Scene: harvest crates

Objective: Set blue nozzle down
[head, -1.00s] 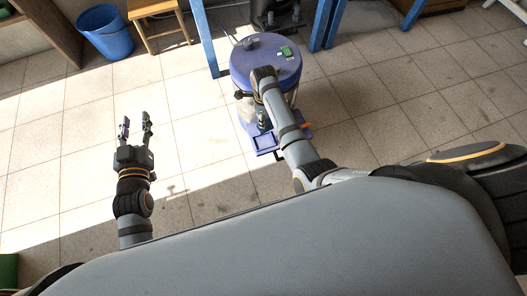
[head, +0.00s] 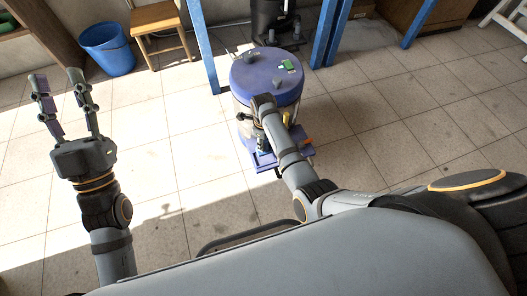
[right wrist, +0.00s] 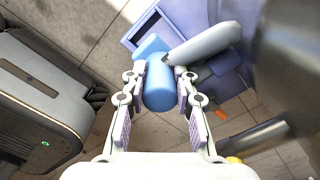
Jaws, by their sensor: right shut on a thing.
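The blue nozzle (right wrist: 159,88) is a light blue cylinder with a wider blue part behind it, in the right wrist view. My right gripper (right wrist: 160,74) is shut on it, one finger on each side. A purple tray-like part (right wrist: 226,84) lies beyond it. In the head view, my right arm reaches down in front of a round purple-topped drum (head: 266,62), and the arm mostly hides that gripper and the nozzle. A low purple ledge (head: 266,161) shows beneath. My left gripper (head: 57,77) is open and empty, over the floor at the left.
A grey rounded body (right wrist: 213,41) lies close beside the nozzle in the right wrist view. Small items, one green (head: 288,64), lie on the drum top. Blue posts (head: 204,48), a blue bucket (head: 106,48) and a wooden stool (head: 156,22) stand behind. Left floor is clear.

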